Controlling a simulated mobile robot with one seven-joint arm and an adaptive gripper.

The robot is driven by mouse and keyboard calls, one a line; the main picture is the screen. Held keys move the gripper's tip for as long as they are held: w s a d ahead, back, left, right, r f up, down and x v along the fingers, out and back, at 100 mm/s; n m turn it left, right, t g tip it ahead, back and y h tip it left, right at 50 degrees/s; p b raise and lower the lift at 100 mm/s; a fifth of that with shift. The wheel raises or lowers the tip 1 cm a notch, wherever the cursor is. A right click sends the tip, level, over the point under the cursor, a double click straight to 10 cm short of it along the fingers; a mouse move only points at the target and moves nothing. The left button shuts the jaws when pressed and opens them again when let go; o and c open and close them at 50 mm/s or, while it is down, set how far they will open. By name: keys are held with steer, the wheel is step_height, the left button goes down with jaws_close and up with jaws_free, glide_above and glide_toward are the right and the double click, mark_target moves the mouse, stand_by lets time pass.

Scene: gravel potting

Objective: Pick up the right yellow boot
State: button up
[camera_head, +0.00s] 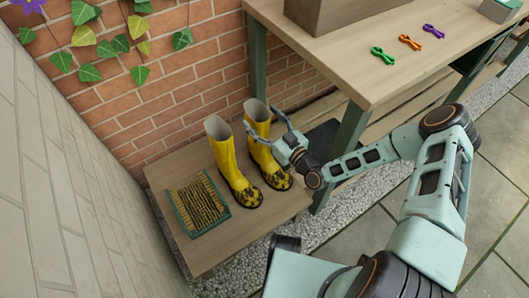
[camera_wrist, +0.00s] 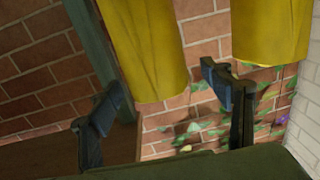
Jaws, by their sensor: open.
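The right yellow boot (camera_head: 266,163) stands upright on the low wooden platform, with dark patches on its foot. The left yellow boot (camera_head: 223,158) stands beside it. My gripper (camera_head: 264,121) is open at the upper shaft of the right boot, its fingers partly covering it. In the wrist view, which looks upside down, the right boot's shaft (camera_wrist: 147,45) lies between the two spread fingers of my gripper (camera_wrist: 165,98). The left boot (camera_wrist: 268,30) is to the right there, beyond the right finger. I cannot tell whether a finger touches the boot.
A green-edged boot brush mat (camera_head: 201,204) lies left of the boots on the wooden platform (camera_head: 168,173). The workbench (camera_head: 345,62) with a green leg (camera_head: 343,150) stands close on the right, bearing three coloured clips. A brick wall (camera_head: 185,75) is behind.

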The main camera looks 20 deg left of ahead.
mark_target(251, 105)
steer(key=b+x, duration=0.1)
steer(key=x, duration=0.3)
steer(key=shift+w, duration=0.1)
jaws_close()
steer(key=shift+r, duration=0.2)
stand_by(0.4)
